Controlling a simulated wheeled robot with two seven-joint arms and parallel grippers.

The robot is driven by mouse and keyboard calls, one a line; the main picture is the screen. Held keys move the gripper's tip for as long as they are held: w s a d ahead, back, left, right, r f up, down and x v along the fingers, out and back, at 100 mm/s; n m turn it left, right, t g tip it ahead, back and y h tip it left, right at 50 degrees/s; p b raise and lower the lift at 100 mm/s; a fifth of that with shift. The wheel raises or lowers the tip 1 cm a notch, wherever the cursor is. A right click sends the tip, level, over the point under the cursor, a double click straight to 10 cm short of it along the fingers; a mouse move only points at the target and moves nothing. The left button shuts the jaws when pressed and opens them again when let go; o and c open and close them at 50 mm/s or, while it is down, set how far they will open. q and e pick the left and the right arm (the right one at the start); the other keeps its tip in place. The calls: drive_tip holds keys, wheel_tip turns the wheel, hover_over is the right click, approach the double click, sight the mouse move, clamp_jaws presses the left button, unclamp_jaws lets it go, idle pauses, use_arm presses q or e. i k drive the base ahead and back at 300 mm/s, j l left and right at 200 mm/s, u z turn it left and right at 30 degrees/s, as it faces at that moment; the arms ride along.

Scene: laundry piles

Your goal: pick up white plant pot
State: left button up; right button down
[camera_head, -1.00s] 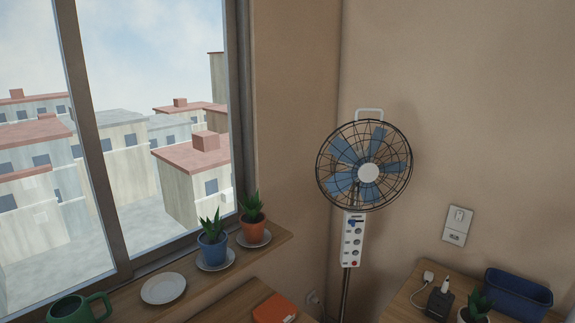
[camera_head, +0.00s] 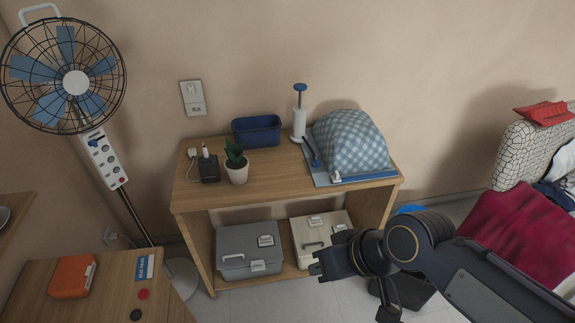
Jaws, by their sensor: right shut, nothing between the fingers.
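The white plant pot (camera_head: 237,174) stands upright on the wooden shelf table (camera_head: 270,190), near its left front part. A small green spiky plant (camera_head: 235,154) grows in it. My right gripper (camera_head: 316,271) is at the lower middle right, on an arm coming in from the right. It is shut and empty, lower in the picture than the pot and to its right, clearly apart from it. My left gripper is not in view.
A black charger (camera_head: 208,168) sits close to the pot's left. A blue bin (camera_head: 256,131) stands behind it. A checkered cover (camera_head: 350,143) is to the right. Boxes (camera_head: 249,249) fill the lower shelf. A fan (camera_head: 75,83) stands at left.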

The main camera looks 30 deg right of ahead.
sight(236, 165)
drive_tip(key=z, duration=0.5)
drive_tip(key=i+l+u, duration=0.5)
drive_tip(key=l+u, duration=0.2)
drive_tip(key=i+l+u, duration=0.15)
drive_tip(key=l+u, duration=0.2)
drive_tip(key=l, duration=0.1)
